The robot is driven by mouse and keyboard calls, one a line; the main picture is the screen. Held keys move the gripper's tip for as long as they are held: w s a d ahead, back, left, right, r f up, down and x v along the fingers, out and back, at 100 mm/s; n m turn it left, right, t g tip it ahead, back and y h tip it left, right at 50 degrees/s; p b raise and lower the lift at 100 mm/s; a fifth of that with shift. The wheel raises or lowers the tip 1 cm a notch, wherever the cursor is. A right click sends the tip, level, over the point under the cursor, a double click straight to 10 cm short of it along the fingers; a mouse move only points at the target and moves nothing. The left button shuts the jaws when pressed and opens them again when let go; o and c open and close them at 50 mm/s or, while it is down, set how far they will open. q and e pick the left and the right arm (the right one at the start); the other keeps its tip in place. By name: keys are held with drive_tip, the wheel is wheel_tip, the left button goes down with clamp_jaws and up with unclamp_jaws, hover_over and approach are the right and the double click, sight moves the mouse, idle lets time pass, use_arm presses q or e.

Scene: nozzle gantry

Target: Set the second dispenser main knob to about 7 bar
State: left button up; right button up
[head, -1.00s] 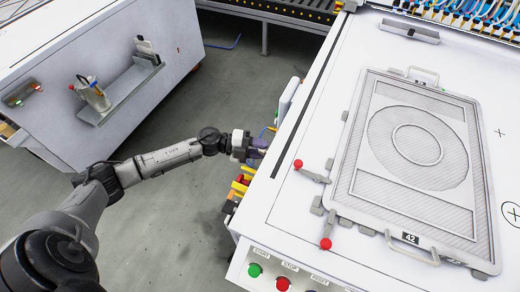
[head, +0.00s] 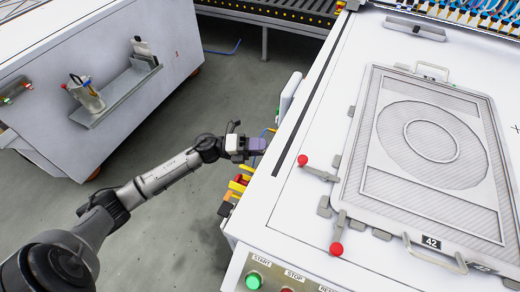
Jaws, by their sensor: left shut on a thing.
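My left gripper (head: 256,144) is at the left side of the white machine table, by the row of fittings on that side. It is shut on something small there. The grip lies at the table's side, where a dispenser knob would be, but the knob itself is hidden by the fingers and too small to make out. A purple part shows at the fingertips. No gauge reading can be seen. My right gripper is not in view.
Yellow and red fittings (head: 238,184) stick out below the gripper. The white table (head: 285,205) carries a framed screen (head: 372,170) and red-knobbed clamps (head: 336,249). A green start button (head: 253,280) is in front. A white cabinet (head: 150,85) stands left; grey floor lies between.

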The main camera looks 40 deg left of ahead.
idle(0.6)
use_arm(q)
drive_tip(key=o, duration=0.9)
drive_tip(key=p+v, duration=0.2)
drive_tip(key=v, duration=1.2)
drive_tip(key=shift+w, duration=0.1)
